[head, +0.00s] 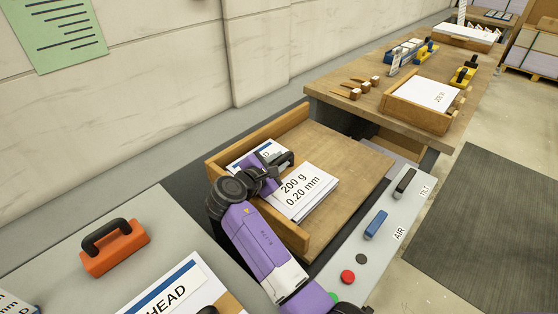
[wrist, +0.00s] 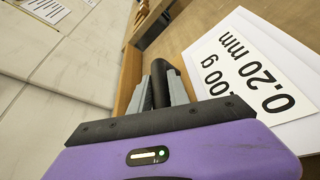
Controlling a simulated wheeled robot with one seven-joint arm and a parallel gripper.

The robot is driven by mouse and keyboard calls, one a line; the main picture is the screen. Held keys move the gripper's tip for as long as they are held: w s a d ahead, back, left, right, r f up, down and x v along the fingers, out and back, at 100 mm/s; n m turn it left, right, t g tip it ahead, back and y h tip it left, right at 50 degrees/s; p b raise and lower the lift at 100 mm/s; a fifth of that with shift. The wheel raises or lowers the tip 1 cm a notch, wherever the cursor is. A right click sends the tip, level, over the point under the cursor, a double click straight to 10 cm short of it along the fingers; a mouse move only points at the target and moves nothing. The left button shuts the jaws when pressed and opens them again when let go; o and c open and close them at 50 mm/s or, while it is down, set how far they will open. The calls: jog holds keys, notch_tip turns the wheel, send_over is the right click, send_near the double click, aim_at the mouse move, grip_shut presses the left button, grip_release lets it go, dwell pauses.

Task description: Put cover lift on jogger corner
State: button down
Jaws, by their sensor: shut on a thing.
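The cover lift (head: 303,188) is a white stack labelled "200 g 0.20 mm". It lies flat over the wooden jogger tray (head: 345,155), near the corner where its two raised walls meet. Whether it touches the tray floor or the walls is unclear. Its label also shows large in the wrist view (wrist: 245,72). My gripper (head: 283,162) is over the stack's upper left part and hides some of it. In the wrist view my gripper (wrist: 163,88) is closed on a dark handle-like part beside the label. How that part joins the stack is hidden.
A control panel (head: 375,235) with levers and buttons borders the tray's right side. A wooden table (head: 385,75) with a box of sheets (head: 418,103) stands behind. An orange block with black handle (head: 115,250) sits on the grey surface at left. The tray's right part is bare.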

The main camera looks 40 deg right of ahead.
jog(key=c, duration=1.3)
grip_release()
jog(key=shift+f, duration=0.25)
jog(key=shift+o, duration=0.2)
jog(key=shift+r, duration=0.25)
jog(key=p+v, duration=0.8)
jog(key=v, duration=0.4)
jog(key=shift+r, duration=0.4)
